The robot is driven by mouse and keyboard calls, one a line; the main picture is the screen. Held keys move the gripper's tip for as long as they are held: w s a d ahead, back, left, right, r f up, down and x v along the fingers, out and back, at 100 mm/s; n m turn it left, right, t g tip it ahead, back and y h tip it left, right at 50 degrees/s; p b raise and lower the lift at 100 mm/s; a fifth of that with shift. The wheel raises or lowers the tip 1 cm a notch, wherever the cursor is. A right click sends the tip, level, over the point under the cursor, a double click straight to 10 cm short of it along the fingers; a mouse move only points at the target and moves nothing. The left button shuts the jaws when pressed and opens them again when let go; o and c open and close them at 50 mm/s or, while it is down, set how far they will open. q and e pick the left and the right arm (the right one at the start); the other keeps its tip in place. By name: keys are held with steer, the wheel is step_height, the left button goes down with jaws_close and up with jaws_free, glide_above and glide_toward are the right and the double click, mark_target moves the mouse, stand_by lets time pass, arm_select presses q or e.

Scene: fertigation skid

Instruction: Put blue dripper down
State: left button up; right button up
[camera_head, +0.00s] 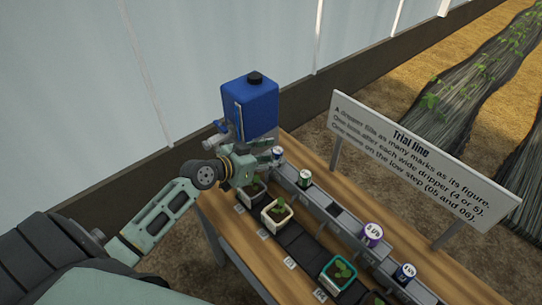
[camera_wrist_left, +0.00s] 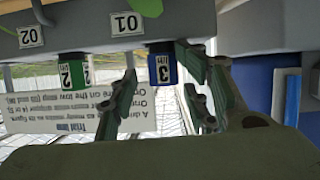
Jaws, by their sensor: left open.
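A blue dripper (camera_head: 277,153) with a white label stands at the far end of the grey rail (camera_head: 322,204). In the left wrist view, which is upside down, the same blue dripper (camera_wrist_left: 162,68) is marked 3 and sits upright at the rail beside the 01 tag. My left gripper (camera_head: 262,158) is at that end of the rail. In the wrist view its open fingers (camera_wrist_left: 156,80) are on either side of the blue dripper, with gaps showing. Whether the dripper is fully seated cannot be told. My right gripper is not in view.
A green dripper (camera_head: 305,178), a purple dripper (camera_head: 371,233) and another blue dripper (camera_head: 405,272) stand along the rail. A dark square (camera_head: 334,210) on it is bare. Potted seedlings (camera_head: 277,212) line the bench. A blue tank (camera_head: 256,105) stands close behind the gripper.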

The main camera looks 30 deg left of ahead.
arm_select(q)
steer(key=shift+s+f, duration=0.15)
steer(key=shift+f, duration=0.2)
steer(key=shift+r+p, duration=0.45)
steer(key=shift+p, duration=0.1)
steer(key=shift+a+r+p, duration=0.1)
steer(key=shift+r+p, duration=0.35)
steer(key=shift+s+a+f+b, duration=0.1)
steer(key=shift+s+a+b, duration=0.1)
steer(key=shift+s+b, duration=0.2)
steer(key=shift+s+a+f+b, duration=0.1)
steer(key=shift+s+a+b, duration=0.15)
steer(key=shift+s, duration=0.2)
steer(key=r+b+v, duration=0.1)
steer(key=b+v, duration=0.1)
steer(key=v, duration=0.8)
steer(key=shift+d, duration=0.15)
